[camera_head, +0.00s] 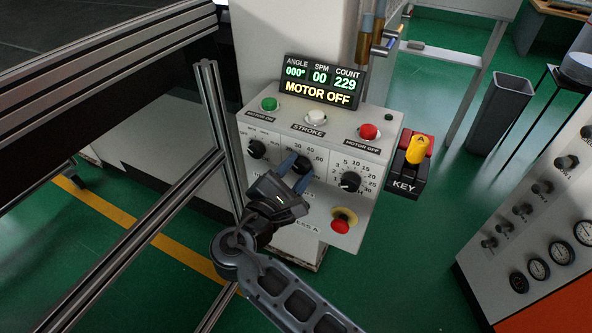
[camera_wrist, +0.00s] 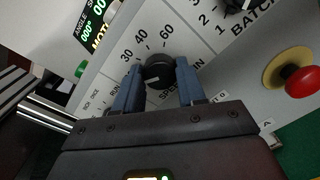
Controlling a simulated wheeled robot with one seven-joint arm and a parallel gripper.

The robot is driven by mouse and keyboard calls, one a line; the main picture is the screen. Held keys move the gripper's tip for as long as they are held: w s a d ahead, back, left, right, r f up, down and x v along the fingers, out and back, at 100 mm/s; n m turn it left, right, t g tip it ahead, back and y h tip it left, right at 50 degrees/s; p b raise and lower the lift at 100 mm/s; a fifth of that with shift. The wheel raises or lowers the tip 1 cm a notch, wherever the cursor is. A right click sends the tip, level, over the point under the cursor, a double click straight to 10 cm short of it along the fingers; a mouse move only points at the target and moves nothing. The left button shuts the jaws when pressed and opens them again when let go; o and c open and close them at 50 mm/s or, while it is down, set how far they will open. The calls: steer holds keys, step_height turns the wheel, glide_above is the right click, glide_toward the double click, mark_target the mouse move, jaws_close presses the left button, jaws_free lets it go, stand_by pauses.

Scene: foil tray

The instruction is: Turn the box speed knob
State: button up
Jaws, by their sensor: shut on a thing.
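The control box (camera_head: 262,189) has a light grey face with three black knobs in a row. The middle one, the speed knob (camera_wrist: 158,70), has a scale around it reading 30, 40 and 60 in the wrist view. My gripper (camera_head: 294,166) reaches it from below and in front. In the wrist view its two blue fingers (camera_wrist: 157,84) stand on either side of the knob, shut on it. In the head view the gripper hides part of the knob and the lower middle of the panel.
The left knob (camera_head: 257,149) and right knob (camera_head: 350,181) flank the speed knob. Above are green (camera_head: 269,104), white (camera_head: 316,118) and red (camera_head: 368,131) buttons. A red emergency button (camera_head: 342,222) sits lower right, a yellow key switch (camera_head: 417,149) beside the box. The display (camera_head: 321,83) reads MOTOR OFF. Metal rails (camera_head: 165,215) stand left.

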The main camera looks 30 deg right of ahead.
steer(key=shift+f+m+b, duration=0.1)
steer(key=shift+m+b, duration=0.2)
steer(key=m+b, duration=0.2)
steer(key=shift+f+m, duration=0.1)
steer(key=shift+m, duration=0.3)
steer(key=m+b, duration=0.3)
steer(key=m, duration=0.1)
steer(key=shift+b, duration=0.3)
steer(key=m+b, duration=0.4)
steer(key=shift+f+m+y, duration=0.1)
steer(key=shift+m+y, duration=0.2)
steer(key=shift+m, duration=0.1)
steer(key=m+b, duration=0.3)
steer(key=b, duration=0.1)
steer(key=shift+s+m, duration=0.1)
steer(key=shift+m, duration=0.2)
steer(key=m+b, duration=0.4)
steer(key=b, duration=0.2)
steer(key=shift+m+t, duration=0.3)
steer(key=shift+m, duration=0.1)
steer(key=m+b, duration=0.2)
steer(key=b, duration=0.1)
steer(key=shift+m, duration=0.3)
steer(key=shift+r, duration=0.2)
